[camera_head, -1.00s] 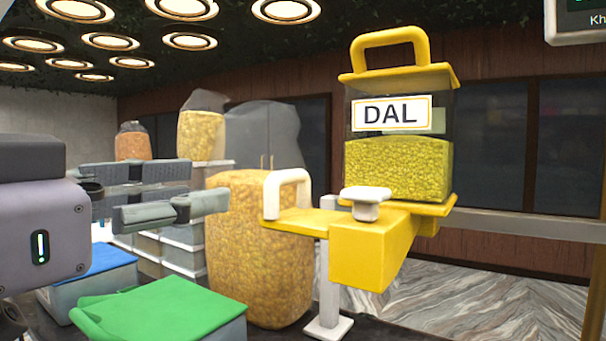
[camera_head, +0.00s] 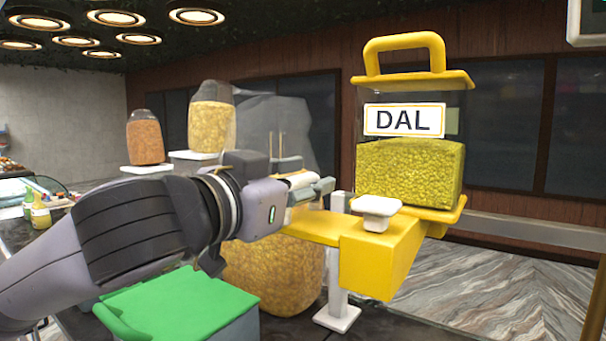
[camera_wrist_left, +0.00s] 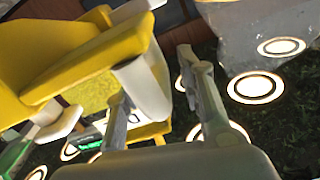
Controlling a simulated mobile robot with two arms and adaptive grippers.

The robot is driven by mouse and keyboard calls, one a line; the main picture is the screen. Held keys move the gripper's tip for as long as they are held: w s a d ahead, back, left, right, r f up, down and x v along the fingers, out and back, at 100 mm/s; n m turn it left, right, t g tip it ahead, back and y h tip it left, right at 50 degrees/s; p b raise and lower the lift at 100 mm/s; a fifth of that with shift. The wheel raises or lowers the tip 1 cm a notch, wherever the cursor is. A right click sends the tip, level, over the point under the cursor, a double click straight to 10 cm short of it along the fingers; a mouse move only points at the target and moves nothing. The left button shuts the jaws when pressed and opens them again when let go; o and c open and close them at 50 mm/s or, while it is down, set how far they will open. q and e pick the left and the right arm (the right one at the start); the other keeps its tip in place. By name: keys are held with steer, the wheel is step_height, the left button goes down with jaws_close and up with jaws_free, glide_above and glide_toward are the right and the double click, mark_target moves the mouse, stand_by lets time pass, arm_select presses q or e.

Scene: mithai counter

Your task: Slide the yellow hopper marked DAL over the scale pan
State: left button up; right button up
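The yellow hopper marked DAL (camera_head: 410,160) stands upright, a clear body with yellow lid and base, part filled with yellow dal. It rests on a yellow arm (camera_head: 380,255) carried by a white post. A white handle (camera_head: 303,178) at the arm's left end is partly hidden by my left gripper (camera_head: 322,188). In the left wrist view, my left gripper (camera_wrist_left: 155,85) has its fingers apart; the white handle (camera_wrist_left: 138,85) appears close to the left finger. I cannot tell if they touch. I cannot make out the scale pan. My right gripper is not in view.
A green-lidded box (camera_head: 180,305) lies below my left arm. A large bag of golden snacks (camera_head: 275,275) stands behind and below the gripper. Jars (camera_head: 212,125) stand at the back left. A white knob (camera_head: 376,212) sits on the yellow arm.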

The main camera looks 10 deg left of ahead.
arm_select(q)
steer(key=shift+c, duration=0.2)
jaws_close()
stand_by(0.3)
stand_by(0.4)
